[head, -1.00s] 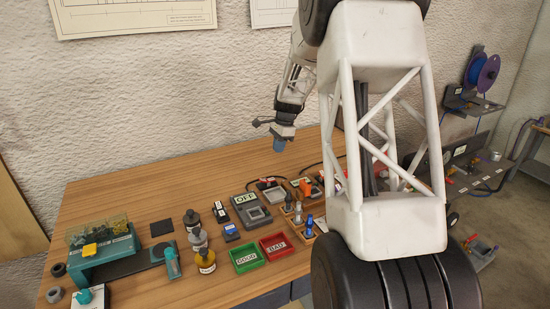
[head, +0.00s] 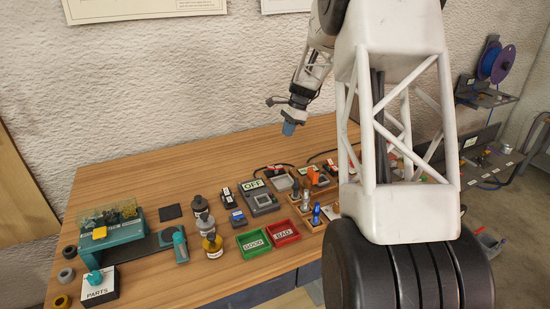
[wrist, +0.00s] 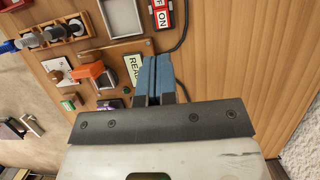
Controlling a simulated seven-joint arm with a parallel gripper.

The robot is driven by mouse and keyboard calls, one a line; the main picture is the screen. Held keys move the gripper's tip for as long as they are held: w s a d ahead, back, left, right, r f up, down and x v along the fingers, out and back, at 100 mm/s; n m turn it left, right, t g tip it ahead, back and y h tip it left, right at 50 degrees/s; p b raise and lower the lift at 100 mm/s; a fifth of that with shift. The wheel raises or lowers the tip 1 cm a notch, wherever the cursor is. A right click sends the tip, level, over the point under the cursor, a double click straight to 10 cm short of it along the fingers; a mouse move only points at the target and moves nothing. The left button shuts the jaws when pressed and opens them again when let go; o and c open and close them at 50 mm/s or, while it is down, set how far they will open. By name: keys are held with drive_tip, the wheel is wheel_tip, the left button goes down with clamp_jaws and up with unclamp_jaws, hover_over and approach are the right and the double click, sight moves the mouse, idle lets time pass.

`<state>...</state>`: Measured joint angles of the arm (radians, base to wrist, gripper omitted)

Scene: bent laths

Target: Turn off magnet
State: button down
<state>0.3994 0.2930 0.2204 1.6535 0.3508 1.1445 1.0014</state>
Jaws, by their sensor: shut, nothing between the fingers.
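A red and white switch (wrist: 163,14) with ON and part of another word on it is at the top of the wrist view, cut by the frame edge. A small red and white thing beside a grey square tray in the head view (head: 277,170) looks like the same switch. I cannot tell for sure which part is the magnet. My gripper (head: 289,129) hangs above the back of the table with its blue fingertips closed and empty. In the wrist view, the fingers (wrist: 155,72) point toward the switch, apart from it.
The grey tray (wrist: 140,20) lies beside the switch, with a dark cable near it. A grey box with an OFF sign (head: 254,184), a green GOOD tray (head: 242,250) and a red BAD tray (head: 296,236) stand nearer the front. The back left tabletop is clear.

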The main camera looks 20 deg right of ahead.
sight(270, 167)
drive_tip(key=shift+w+y, duration=0.15)
drive_tip(key=shift+y, duration=0.45)
drive_tip(key=shift+r, duration=0.1)
drive_tip(key=x, duration=1.4)
